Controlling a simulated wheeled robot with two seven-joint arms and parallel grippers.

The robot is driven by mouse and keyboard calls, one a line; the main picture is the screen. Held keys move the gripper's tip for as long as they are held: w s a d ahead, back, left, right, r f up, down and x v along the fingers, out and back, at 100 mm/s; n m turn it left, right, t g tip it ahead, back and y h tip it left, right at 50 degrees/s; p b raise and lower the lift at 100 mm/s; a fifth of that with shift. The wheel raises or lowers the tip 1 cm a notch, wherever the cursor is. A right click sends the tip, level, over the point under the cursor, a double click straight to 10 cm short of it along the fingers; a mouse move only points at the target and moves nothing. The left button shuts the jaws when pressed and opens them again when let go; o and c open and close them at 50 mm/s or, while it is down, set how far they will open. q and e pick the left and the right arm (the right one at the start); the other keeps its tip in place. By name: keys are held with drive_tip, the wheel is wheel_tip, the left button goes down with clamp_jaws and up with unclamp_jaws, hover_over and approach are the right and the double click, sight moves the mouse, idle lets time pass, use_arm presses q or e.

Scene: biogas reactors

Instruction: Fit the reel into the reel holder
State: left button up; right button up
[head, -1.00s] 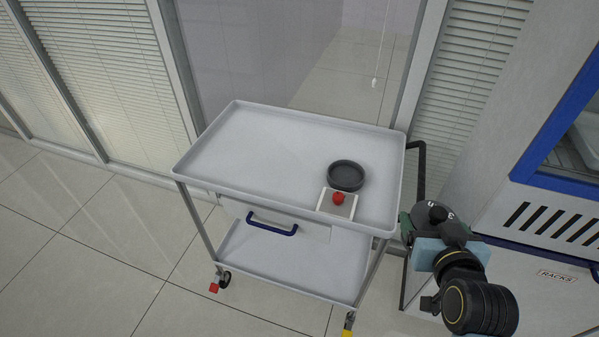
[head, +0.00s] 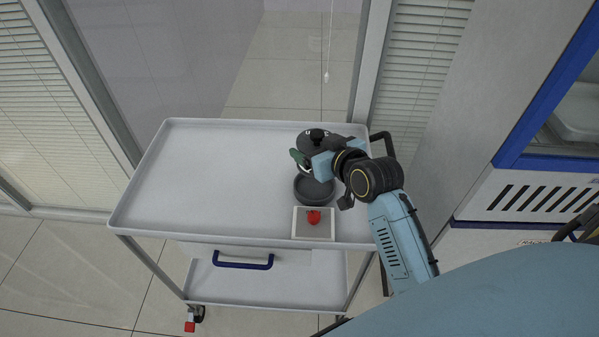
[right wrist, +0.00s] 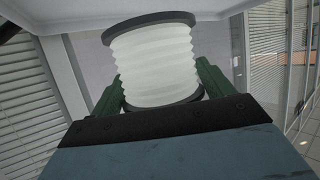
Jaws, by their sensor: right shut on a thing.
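The reel (head: 307,143) shows in the head view as a dark round flange at the end of my right arm, over the right part of the cart's top. In the right wrist view the reel (right wrist: 155,65) is a white ribbed spool with dark flanges, between the green fingers. My right gripper (head: 308,160) is shut on it. The reel holder (head: 314,188), a dark round dish, sits on the cart top just nearer than the reel; the gripper hides part of its far side. I cannot tell the reel's exact height above the tray. My left gripper is not in view.
A white square plate with a red knob (head: 313,216) lies just in front of the holder. The cart's tray (head: 215,180) has a raised rim and is clear on its left. A blue-framed cabinet (head: 545,170) stands at right; a glass partition is behind.

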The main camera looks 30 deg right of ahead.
drive_tip(key=shift+w+d+f+b, duration=0.3)
drive_tip(key=shift+w+d+f, duration=0.1)
drive_tip(key=shift+w+f, duration=0.4)
drive_tip(key=f, duration=0.2)
drive_tip(key=f+b, duration=0.1)
drive_tip(key=f, duration=0.1)
drive_tip(key=shift+s, duration=0.4)
drive_tip(key=shift+f, duration=0.25)
wheel_tip(320, 180, down, 3)
drive_tip(key=shift+f+b, duration=0.1)
drive_tip(key=shift+b, duration=0.4)
drive_tip(key=shift+w+f, duration=0.1)
drive_tip(key=shift+f, duration=0.15)
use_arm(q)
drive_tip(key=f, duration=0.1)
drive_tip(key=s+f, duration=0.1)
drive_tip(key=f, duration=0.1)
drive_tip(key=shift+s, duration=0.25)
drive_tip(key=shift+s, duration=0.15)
use_arm(e)
drive_tip(key=shift+f, duration=0.25)
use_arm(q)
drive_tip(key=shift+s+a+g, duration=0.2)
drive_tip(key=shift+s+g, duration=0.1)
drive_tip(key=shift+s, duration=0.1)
use_arm(e)
drive_tip(key=o, duration=1.1)
